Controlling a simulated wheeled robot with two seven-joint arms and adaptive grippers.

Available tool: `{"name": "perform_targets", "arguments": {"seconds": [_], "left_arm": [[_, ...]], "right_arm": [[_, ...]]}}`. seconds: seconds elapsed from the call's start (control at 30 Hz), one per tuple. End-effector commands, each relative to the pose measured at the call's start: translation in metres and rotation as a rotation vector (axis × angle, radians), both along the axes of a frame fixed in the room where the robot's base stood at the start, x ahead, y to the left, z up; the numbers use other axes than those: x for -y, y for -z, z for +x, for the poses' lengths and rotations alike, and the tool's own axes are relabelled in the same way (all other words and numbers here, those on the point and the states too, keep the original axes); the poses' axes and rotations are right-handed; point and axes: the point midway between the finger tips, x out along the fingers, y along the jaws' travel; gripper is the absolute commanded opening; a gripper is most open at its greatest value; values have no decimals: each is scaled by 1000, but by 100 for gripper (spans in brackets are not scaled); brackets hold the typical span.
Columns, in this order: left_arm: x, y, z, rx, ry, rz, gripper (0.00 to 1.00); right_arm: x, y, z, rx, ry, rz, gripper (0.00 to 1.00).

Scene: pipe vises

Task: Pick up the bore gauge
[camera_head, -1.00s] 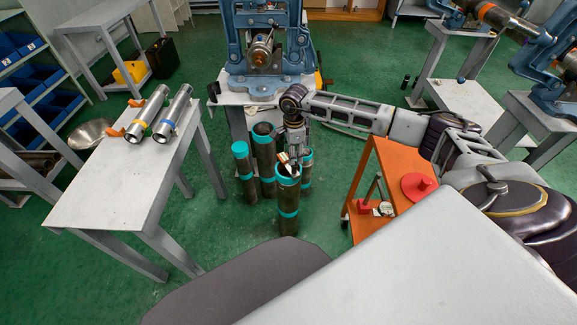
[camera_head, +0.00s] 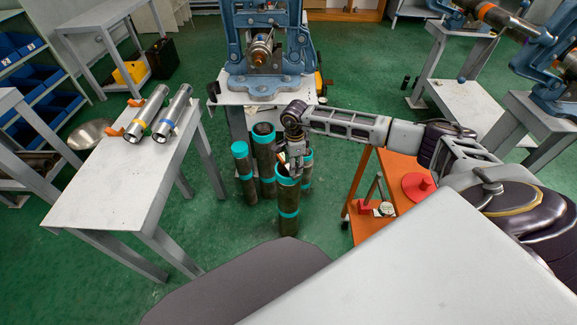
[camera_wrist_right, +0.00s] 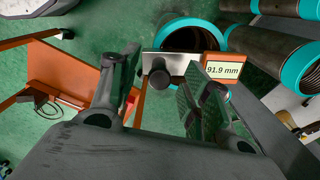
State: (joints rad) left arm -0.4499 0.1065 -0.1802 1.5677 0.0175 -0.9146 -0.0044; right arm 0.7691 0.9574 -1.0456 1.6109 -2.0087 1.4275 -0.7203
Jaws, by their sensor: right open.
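The bore gauge shows in the right wrist view as a grey bar with a dark round knob (camera_wrist_right: 159,77) and an orange-framed display (camera_wrist_right: 223,70) reading 91.9 mm. It sits at the mouth of an upright dark pipe with teal bands (camera_head: 288,205); how deep it reaches inside is hidden. My right gripper (camera_wrist_right: 163,92) is open, its fingers on either side of the knob, with no clear grip on it. In the head view my right gripper (camera_head: 293,168) points down over this pipe and hides most of the gauge. My left gripper is not in view.
Several other teal-banded pipes (camera_head: 243,170) stand close beside and behind. An orange cart (camera_head: 398,170) with a red item is to the right. A grey table (camera_head: 120,185) with two shiny tubes is at left. A blue vise (camera_head: 265,80) stands behind.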

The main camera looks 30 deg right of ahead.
Motion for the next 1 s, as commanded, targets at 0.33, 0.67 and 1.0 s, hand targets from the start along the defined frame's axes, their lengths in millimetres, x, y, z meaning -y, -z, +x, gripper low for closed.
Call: {"name": "perform_targets", "arguments": {"seconds": [0.33,0.67,1.0], "left_arm": [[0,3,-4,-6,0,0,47],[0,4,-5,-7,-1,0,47],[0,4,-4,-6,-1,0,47]], "right_arm": [[0,0,0,0,0,0,48],[0,0,0,0,0,0,12],[0,-1,0,0,0,0,0]]}}
